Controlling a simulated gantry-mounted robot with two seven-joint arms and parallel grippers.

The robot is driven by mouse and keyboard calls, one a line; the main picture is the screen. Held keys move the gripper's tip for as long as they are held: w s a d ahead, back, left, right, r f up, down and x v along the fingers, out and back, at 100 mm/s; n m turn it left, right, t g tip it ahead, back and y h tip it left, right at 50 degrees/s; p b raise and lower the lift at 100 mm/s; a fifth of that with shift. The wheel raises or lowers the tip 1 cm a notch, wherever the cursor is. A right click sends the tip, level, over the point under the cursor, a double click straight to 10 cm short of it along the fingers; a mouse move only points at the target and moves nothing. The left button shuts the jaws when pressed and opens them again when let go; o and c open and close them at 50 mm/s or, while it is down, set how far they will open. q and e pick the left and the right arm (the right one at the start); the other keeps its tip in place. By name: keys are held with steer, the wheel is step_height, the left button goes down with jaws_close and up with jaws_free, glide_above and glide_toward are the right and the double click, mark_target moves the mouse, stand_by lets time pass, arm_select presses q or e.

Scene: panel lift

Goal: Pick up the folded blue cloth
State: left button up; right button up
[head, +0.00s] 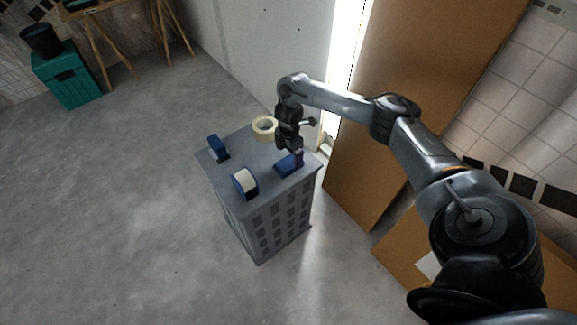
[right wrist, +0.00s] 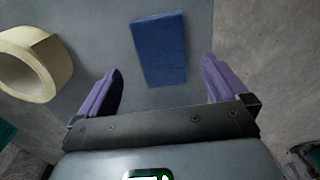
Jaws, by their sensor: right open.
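The folded blue cloth (head: 287,165) lies flat near the right edge of the grey crate's top in the head view. It also shows in the right wrist view as a blue rectangle (right wrist: 159,49), ahead of and between my fingers. My right gripper (head: 297,155) points down just above the cloth, its arm coming in from the right. In the right wrist view the right gripper (right wrist: 162,88) is open with purple fingers spread wide, and nothing is between its fingertips except the view of the cloth. Whether the fingers touch the crate top is unclear. My left gripper is not in view.
The grey crate (head: 238,203) also bears a cream tape roll (head: 264,127), a blue block-like item (head: 218,147) and a blue-and-white roll (head: 244,183). The tape roll (right wrist: 34,66) is left of my fingers. Brown panels (head: 415,80) lean at the right.

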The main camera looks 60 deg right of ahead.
mark_target(289, 162)
steer(key=f, duration=0.1)
steer(key=f+b, duration=0.1)
steer(key=f, duration=0.2)
steer(key=shift+s+a+f+b, duration=0.1)
steer(key=shift+a+f+b, duration=0.15)
steer(key=shift+b, duration=0.15)
steer(key=c, duration=1.1)
steer(key=shift+r, duration=0.15)
